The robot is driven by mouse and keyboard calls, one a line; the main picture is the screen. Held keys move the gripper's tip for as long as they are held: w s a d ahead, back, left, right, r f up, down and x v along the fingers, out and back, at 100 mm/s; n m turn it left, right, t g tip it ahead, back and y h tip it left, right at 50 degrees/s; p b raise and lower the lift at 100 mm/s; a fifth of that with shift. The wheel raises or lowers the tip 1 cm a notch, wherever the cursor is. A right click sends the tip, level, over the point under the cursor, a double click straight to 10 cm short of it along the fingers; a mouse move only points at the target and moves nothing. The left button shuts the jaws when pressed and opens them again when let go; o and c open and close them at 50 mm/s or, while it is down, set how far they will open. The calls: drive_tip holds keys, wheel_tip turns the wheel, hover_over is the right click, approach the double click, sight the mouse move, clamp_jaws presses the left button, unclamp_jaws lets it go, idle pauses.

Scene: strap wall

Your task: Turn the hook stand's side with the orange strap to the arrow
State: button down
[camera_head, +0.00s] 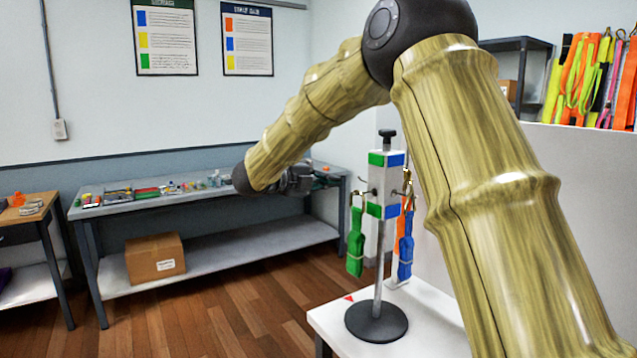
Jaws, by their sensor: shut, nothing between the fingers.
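The hook stand (378,258) stands upright on a white table, with a round dark base, a grey pole and a white four-sided head. A green strap (356,243) hangs from its left side, under green patches. A blue strap (406,246) hangs at its right, under blue patches. The orange strap (398,227) shows only partly, behind the pole and blue strap. A red arrow (348,298) lies on the table left of the base. My gripper (335,180) is shut and empty, apart from the stand and to the left of its head; my arm partly hides it.
The white table (428,320) is clear in front of the stand. A grey workbench (150,199) with small items runs along the back wall, a cardboard box (155,257) on its lower shelf. Colourful straps (590,80) hang at the upper right.

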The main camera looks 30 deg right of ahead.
drive_tip(key=p+x, duration=0.3)
drive_tip(key=x, duration=0.8)
drive_tip(key=shift+r, duration=0.15)
drive_tip(key=shift+w, duration=0.1)
